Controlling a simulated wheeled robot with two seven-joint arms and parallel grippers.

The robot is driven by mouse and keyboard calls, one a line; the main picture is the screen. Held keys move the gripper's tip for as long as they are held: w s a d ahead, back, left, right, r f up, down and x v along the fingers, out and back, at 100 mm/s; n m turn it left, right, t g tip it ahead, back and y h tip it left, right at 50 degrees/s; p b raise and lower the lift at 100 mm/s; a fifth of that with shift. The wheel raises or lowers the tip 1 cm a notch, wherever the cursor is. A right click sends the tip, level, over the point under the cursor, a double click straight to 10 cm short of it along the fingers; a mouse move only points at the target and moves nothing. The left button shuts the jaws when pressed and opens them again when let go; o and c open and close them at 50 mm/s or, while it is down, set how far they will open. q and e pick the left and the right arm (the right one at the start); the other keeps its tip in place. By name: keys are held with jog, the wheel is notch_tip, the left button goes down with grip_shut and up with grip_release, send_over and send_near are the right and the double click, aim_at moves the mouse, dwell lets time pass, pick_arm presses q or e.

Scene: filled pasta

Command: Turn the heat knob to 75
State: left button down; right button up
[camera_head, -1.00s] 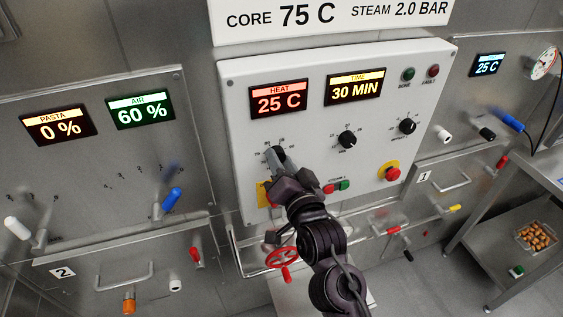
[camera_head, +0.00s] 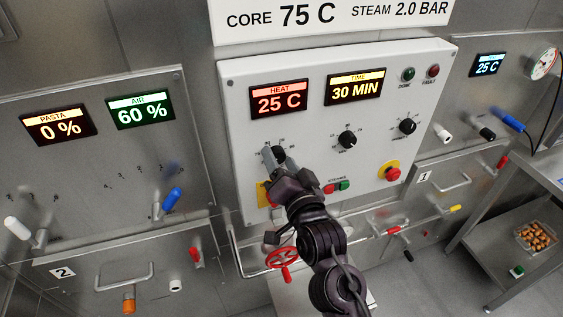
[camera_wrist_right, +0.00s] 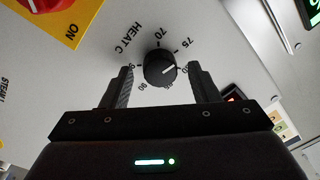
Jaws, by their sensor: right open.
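The heat knob (camera_head: 280,153) is black and round, on the white control panel below the red HEAT display (camera_head: 280,98), which reads 25 C. My right gripper (camera_head: 268,160) is right at the knob in the head view and covers part of its scale. In the right wrist view the knob (camera_wrist_right: 160,67) sits between the two open fingers of my right gripper (camera_wrist_right: 160,72), with a visible gap on each side. A white line marks the knob's face. Printed 70 and 75 show above it; other numbers are partly hidden by the fingers. My left gripper is not in view.
The timer knob (camera_head: 347,139) and another black knob (camera_head: 407,126) are to the right on the panel. A red emergency button (camera_head: 393,173) and a green button (camera_head: 344,185) are lower. A red handwheel (camera_head: 282,258) is below my right arm.

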jog(key=b+v, duration=0.3)
jog(key=v, duration=0.5)
